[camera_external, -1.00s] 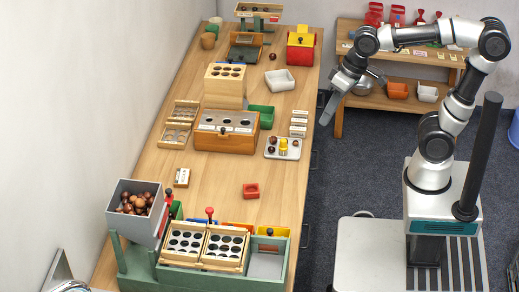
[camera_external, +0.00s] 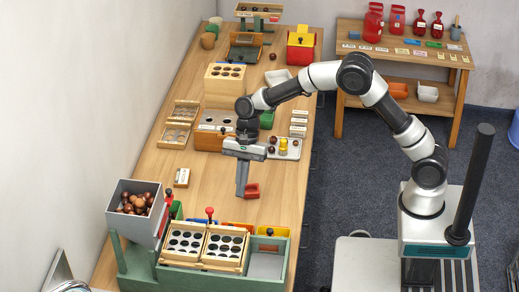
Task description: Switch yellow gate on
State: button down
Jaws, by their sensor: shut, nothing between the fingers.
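The green sorting station (camera_external: 284,262) stands at the front of the wooden table. A yellow panel with a dark knob (camera_external: 272,231), which looks like the yellow gate, is at its back right; its on or off state is too small to tell. My gripper (camera_external: 241,192) is shut and empty. It points down over the table behind the station, left of and apart from the yellow panel. I cannot tell its exact height.
A red-knobbed lever (camera_external: 209,212) rises behind the trays.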

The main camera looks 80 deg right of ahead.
jog(key=shift+w+f, duration=0.15)
jog(key=shift+f, duration=0.2)
jog(key=s+b+x, duration=0.1)
jog(key=x, duration=0.9)
jog(key=shift+w+a+r, duration=0.35)
jog(key=shift+a+r, duration=0.3)
jog(key=shift+a, duration=0.05)
jog(key=shift+w+a+r, duration=0.3)
jog(key=shift+a+r, duration=0.4)
jog(key=shift+a, duration=0.05)
